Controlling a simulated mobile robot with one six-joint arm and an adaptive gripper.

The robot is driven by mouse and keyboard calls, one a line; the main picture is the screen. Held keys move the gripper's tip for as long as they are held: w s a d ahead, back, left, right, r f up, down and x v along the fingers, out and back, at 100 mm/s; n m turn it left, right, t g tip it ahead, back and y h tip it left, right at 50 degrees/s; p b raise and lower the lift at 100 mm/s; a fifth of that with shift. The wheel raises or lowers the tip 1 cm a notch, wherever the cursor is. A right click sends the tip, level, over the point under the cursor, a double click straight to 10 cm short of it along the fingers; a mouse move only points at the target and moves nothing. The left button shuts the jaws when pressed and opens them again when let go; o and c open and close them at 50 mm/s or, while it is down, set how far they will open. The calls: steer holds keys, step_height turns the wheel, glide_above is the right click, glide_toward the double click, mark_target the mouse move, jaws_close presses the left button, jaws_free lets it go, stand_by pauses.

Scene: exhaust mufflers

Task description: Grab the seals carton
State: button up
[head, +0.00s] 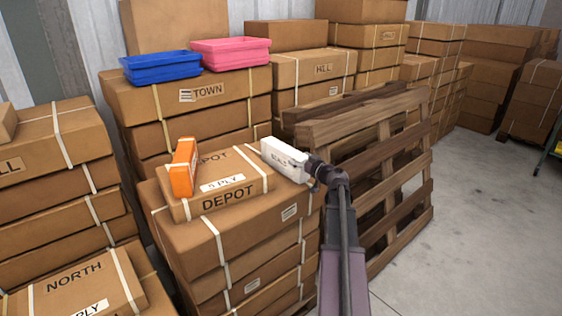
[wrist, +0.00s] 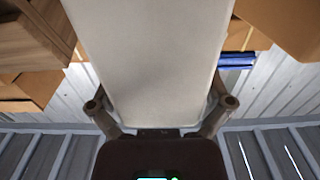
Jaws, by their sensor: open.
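The seals carton (head: 285,158) is white with dark lettering that is only partly readable. It rests near the right end of the DEPOT box stack, beside a taped flat box. In the wrist view the white carton (wrist: 148,60) fills the middle, very close. My gripper (head: 312,168) is at the carton's right end. In the wrist view my gripper's fingers (wrist: 161,104) are open, one on each side of the carton. I cannot tell whether either finger touches it. The carton hides what lies straight beyond it.
An orange box (head: 183,167) stands on the flat DEPOT box (head: 222,184). A blue tray (head: 160,67) and a pink tray (head: 230,52) sit on the TOWN stack behind. A wooden pallet (head: 372,133) leans right of my arm. Open floor (head: 470,210) lies at right.

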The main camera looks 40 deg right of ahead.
steer(key=c, duration=1.1)
steer(key=shift+c, duration=0.3)
steer(key=shift+r, duration=0.2)
step_height(320, 180, up, 2)
steer(key=shift+r+p, duration=0.1)
steer(key=shift+p, duration=1.15)
steer(key=shift+r+p, duration=0.8)
steer(key=shift+p, duration=0.05)
steer(key=s, duration=1.6)
steer(key=shift+a+r+p, duration=0.35)
steer(key=shift+r+p, duration=0.05)
